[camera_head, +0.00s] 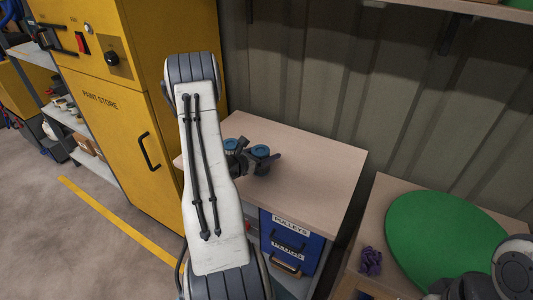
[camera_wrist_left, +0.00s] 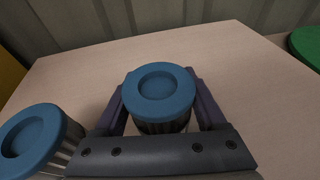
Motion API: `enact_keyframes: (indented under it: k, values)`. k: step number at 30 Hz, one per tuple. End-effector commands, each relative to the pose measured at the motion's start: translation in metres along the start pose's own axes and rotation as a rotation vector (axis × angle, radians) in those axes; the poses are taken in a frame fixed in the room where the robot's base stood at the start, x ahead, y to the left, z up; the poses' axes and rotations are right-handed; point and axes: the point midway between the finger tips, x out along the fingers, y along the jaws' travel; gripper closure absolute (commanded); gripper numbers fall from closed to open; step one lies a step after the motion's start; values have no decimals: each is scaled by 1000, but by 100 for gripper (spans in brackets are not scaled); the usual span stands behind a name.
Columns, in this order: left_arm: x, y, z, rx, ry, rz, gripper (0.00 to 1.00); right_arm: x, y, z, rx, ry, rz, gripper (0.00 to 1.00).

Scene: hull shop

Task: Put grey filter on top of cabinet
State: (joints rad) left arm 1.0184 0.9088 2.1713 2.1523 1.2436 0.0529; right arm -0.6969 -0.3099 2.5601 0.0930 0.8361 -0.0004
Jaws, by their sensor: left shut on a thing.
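My left gripper (camera_head: 268,158) is over the wooden top of the cabinet (camera_head: 310,150), shut on a filter (camera_wrist_left: 160,100). This filter has a blue cap and a grey pleated body, and stands upright between the fingers. Its blue cap also shows in the head view (camera_head: 261,150). I cannot tell whether its base touches the top. A second blue-capped filter (camera_wrist_left: 38,140) stands on the top just to the left, partly cut off in the wrist view; the head view shows its cap (camera_head: 231,144) beside my arm. Part of my right arm shows at the lower right; its fingertips are not clear.
A yellow paint store cupboard (camera_head: 130,100) stands at the left. Blue drawers (camera_head: 289,240) labelled "PULLEYS" and "PLUGS" are under the top. The top's right side is clear.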

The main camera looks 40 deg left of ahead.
Motion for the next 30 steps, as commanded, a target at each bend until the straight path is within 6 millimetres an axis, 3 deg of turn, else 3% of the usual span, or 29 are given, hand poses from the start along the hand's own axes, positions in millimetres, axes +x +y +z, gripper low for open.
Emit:
enact_keyframes:
  k: [8, 9, 11, 21, 30]
  values:
    - [1, 0, -4, 1, -1, 0, 88, 5, 0, 0, 0, 0, 0, 53]
    - [1, 0, -3, 0, 0, 0, 19, 4, 0, 0, 0, 0, 0, 53]
    - [1, 0, -2, 0, 0, 0, 0, 4, 0, 0, 0, 0, 0, 53]
    - [-1, 0, 4, 0, 0, 0, 0, -3, 0, 0, 0, 0, 0, 53]
    - [-61, 2, 0, -2, 0, 6, 0, 5, 0, 0, 0, 0, 0, 53]
